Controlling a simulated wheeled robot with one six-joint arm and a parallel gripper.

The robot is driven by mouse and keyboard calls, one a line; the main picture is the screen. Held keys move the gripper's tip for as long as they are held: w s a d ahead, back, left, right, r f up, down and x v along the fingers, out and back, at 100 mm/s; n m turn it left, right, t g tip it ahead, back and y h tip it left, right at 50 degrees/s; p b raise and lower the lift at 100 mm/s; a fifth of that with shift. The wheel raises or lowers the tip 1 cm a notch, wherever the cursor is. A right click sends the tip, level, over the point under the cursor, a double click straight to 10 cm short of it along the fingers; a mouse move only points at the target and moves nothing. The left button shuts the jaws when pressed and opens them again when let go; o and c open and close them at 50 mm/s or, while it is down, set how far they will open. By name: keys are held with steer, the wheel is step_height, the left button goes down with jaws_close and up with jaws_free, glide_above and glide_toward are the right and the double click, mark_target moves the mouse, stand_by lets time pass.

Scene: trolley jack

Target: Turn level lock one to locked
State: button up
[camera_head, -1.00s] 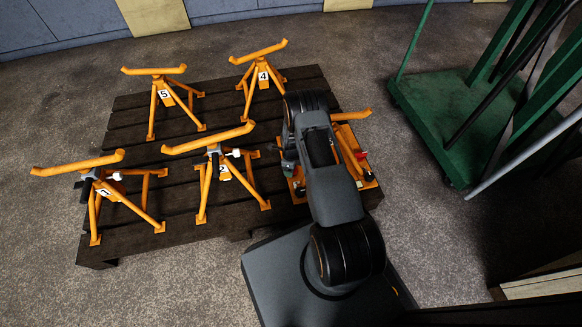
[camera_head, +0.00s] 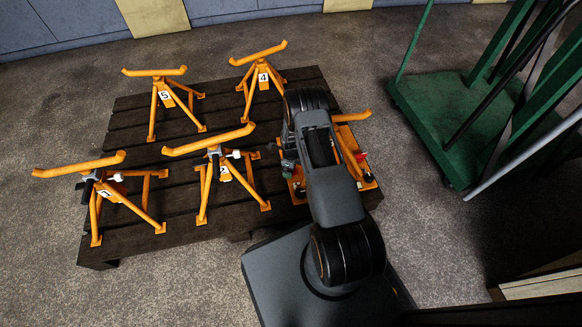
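The front-left orange stand (camera_head: 150,209) has a plate that seems to read 1. It carries a dark grey clamp (camera_head: 88,186) and a small white knob (camera_head: 115,177) under its tilted top bar. I cannot tell whether its lock is locked. A similar stand (camera_head: 203,207) to its right, with a plate that seems to read 2, has a white knob (camera_head: 236,154). My arm stretches over the right side of the pallet. My gripper is at its far end, mostly hidden by the arm, well right of the first stand; its fingers cannot be made out.
All stands are on a dark slatted pallet (camera_head: 125,253). Stands numbered 5 (camera_head: 151,118) and 4 (camera_head: 246,98) are at the back. Another orange unit (camera_head: 352,150) is partly behind my arm. A green trolley (camera_head: 430,105) stands at the right. The floor in front of the pallet is clear.

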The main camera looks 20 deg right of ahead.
step_height(320, 180, up, 6)
steer(key=shift+r+p, duration=0.1)
steer(key=shift+p, duration=0.95)
steer(key=shift+c, duration=0.4)
